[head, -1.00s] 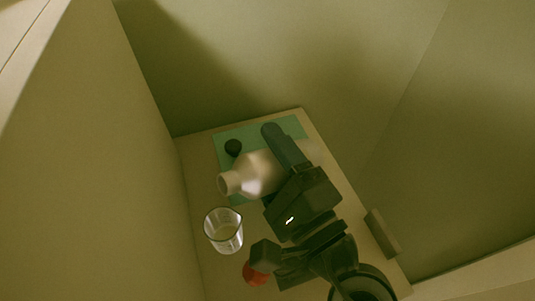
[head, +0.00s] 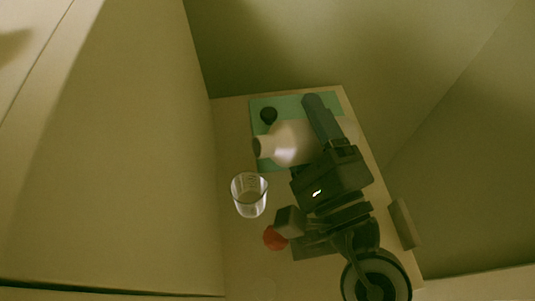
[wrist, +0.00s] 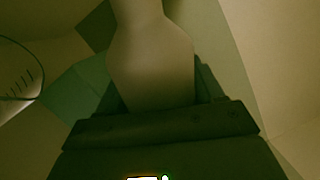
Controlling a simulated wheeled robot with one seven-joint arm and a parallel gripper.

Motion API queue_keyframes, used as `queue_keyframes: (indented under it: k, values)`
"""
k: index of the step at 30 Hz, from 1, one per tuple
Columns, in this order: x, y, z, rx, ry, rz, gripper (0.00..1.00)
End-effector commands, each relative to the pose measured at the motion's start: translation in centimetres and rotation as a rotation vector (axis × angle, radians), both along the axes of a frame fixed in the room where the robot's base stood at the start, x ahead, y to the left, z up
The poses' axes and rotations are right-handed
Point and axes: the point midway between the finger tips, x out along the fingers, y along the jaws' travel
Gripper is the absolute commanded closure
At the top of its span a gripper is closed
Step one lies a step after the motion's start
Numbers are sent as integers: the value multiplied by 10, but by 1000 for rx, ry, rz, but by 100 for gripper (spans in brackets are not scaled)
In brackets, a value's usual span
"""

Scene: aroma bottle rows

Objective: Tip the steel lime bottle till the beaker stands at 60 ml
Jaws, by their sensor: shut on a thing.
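The pale steel bottle (head: 290,143) lies close to level in the head view, its open mouth pointing left. My gripper (head: 322,125) is shut around its body. In the wrist view the bottle (wrist: 150,65) fills the middle, its neck running off the top edge. The clear glass beaker (head: 249,198) stands upright on the table below the bottle's mouth in the head picture, apart from it. Part of the beaker with dark graduation marks (wrist: 18,82) shows at the left of the wrist view. I see no stream, and the liquid level is too unclear to read.
A red object (head: 274,238) is beside my arm. A block (head: 404,224) sits by the table's right edge. Tall walls enclose the table (head: 236,245).

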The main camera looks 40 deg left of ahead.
Motion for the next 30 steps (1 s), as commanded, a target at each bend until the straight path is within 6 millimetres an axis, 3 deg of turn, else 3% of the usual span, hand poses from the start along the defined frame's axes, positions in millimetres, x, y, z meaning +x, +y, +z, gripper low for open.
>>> queue_keyframes:
  k: [30]
  values:
    - [1, 0, -1, -10, -29, 0, 76]
